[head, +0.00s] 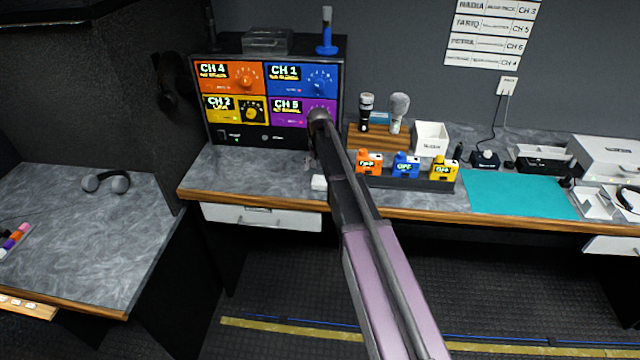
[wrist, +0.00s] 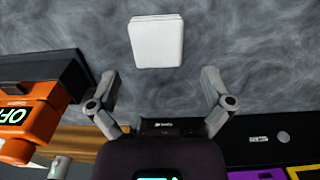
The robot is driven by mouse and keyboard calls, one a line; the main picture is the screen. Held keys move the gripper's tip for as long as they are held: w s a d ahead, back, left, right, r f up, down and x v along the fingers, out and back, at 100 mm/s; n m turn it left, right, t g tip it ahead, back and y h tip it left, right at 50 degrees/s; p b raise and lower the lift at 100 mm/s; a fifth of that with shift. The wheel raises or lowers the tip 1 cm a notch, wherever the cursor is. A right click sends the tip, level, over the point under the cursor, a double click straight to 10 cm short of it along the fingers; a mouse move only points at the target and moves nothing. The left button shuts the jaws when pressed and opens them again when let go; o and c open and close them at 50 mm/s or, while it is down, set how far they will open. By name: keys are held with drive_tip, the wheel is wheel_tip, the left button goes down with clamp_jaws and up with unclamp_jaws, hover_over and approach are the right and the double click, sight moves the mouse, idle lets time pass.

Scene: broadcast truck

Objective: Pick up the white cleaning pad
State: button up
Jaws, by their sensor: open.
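The white cleaning pad (wrist: 156,41) lies flat on the grey marbled worktop in the wrist view, a rounded square at top centre. In the head view a small part of it (head: 319,182) shows near the worktop's front edge, just left of my arm, which hides the rest. My gripper (wrist: 160,82) is open and empty in the wrist view. Its two fingers are spread wider than the pad, and the pad lies ahead of them, not between them.
The orange beltpack (head: 369,163) stands in a dark rack right of my arm, with blue (head: 405,165) and yellow (head: 443,169) ones beside it. The four-colour channel panel (head: 268,95) stands behind to the left. A teal mat (head: 520,194) lies further right. The worktop around the pad is clear.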

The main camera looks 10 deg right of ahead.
sight(320, 180)
drive_tip(key=shift+d+f+b, duration=0.15)
drive_tip(key=shift+f+b, duration=2.3)
drive_tip(key=shift+f, duration=0.1)
drive_tip(key=c, duration=0.8)
